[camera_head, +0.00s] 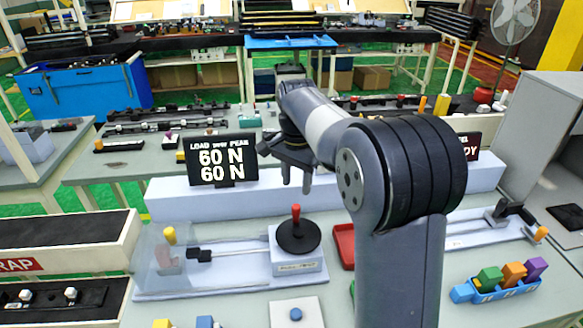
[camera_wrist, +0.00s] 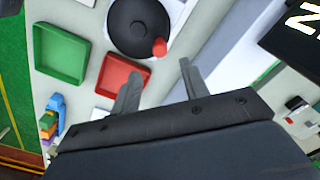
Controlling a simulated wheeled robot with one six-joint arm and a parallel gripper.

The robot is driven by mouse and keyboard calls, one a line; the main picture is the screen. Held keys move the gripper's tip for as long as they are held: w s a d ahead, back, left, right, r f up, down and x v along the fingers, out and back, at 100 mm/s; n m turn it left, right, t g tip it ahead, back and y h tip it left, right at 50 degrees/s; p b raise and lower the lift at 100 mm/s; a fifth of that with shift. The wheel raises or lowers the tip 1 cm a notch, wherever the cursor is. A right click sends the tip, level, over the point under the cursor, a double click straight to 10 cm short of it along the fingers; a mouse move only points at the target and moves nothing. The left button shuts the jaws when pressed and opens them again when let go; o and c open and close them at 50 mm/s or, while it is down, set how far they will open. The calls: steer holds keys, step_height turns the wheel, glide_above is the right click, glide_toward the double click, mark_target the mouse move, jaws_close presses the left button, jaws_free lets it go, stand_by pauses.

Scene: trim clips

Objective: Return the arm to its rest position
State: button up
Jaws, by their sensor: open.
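My gripper (camera_head: 296,184) is open and empty in the head view, held up over the workbench near the front of a long pale block. Its two fingers (camera_wrist: 158,85) stand apart in the wrist view with nothing between them. Below it in the head view is a black round dial with a red knob (camera_head: 296,214) on a pale base. The same dial (camera_wrist: 137,25) shows at the top of the wrist view. My arm is bent, and its large elbow joint hides part of the bench at the right.
A display (camera_head: 221,160) reading 60 N stands behind the dial. A red tray (camera_head: 344,246) sits partly behind my arm; a green tray (camera_wrist: 61,54) shows in the wrist view. Coloured clips sit in a blue holder (camera_head: 496,291) at the right. A scrap bin (camera_head: 60,262) is left.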

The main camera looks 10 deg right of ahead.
mark_target(295, 206)
step_height(295, 206, down, 11)
steer(key=shift+r+p, duration=0.1)
steer(key=shift+p, duration=0.45)
steer(key=shift+r, duration=0.1)
step_height(295, 206, up, 11)
steer(key=shift+b, duration=0.6)
step_height(295, 206, down, 11)
steer(key=shift+r+p, duration=0.1)
steer(key=shift+p, duration=0.55)
steer(key=shift+a+f+n, duration=0.15)
steer(key=shift+f+n, duration=0.05)
steer(key=shift+n, duration=0.1)
steer(key=shift+s+a+n, duration=0.1)
steer(key=shift+a+n, duration=0.25)
steer(key=shift+n, duration=0.55)
steer(key=shift+s+a+n, duration=0.1)
steer(key=shift+a+n, duration=0.2)
steer(key=shift+n, duration=0.6)
steer(key=shift+d+r, duration=0.1)
steer(key=shift+d, duration=0.05)
